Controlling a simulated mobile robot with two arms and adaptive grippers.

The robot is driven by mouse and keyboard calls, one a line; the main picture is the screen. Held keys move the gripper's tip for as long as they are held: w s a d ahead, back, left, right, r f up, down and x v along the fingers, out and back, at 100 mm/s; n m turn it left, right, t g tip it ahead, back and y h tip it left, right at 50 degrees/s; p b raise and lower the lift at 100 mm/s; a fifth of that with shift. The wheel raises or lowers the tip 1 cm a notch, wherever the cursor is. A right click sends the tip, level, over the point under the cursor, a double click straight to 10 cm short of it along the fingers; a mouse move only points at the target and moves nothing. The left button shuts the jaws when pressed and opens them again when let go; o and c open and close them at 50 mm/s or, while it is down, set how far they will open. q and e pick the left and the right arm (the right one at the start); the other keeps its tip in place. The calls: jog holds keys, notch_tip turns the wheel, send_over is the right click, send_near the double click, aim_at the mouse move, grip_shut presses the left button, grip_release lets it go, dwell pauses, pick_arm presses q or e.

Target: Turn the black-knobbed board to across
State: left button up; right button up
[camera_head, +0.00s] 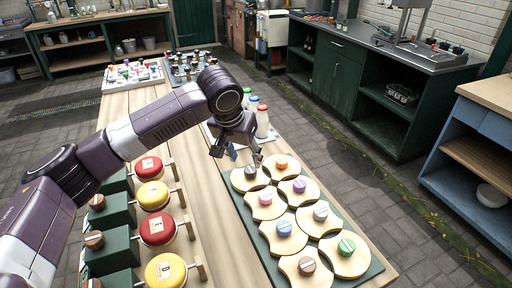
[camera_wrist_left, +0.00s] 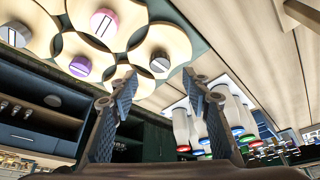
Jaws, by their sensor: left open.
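The black-knobbed board (camera_head: 238,183) is a round, pale wooden piece with cut-in sides, at the far left corner of a group of similar boards. Its black knob (camera_head: 250,171) carries a light stripe, too small in the head view to read its direction. In the left wrist view the black knob (camera_wrist_left: 160,62) shows just beyond the fingertips, its stripe slanting. My left gripper (camera_head: 238,154) is open and empty, above and just behind this board, apart from the knob. My right gripper is in neither view.
Boards with orange (camera_head: 282,161), pink (camera_head: 265,197) and purple (camera_head: 299,185) knobs lie close by on the green base (camera_head: 369,273). White bottles with coloured caps (camera_head: 262,124) stand just behind. Red and yellow round pieces (camera_head: 158,228) line the left.

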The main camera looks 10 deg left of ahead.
aim_at(250, 170)
pick_arm(q)
jog(key=x, duration=0.2)
jog(key=shift+w+d+f, duration=0.1)
jog(key=shift+w+f, duration=0.1)
jog(key=shift+f, duration=0.2)
jog(key=x, duration=0.2)
jog(key=shift+w+f+p, duration=0.1)
jog(key=shift+f+p, duration=0.15)
jog(key=shift+p, duration=0.05)
jog(key=shift+x, duration=0.95)
jog(key=shift+c, duration=0.6)
jog(key=shift+w, duration=0.1)
jog(key=c, duration=1)
jog(key=shift+r, duration=0.1)
jog(key=shift+c, duration=0.2)
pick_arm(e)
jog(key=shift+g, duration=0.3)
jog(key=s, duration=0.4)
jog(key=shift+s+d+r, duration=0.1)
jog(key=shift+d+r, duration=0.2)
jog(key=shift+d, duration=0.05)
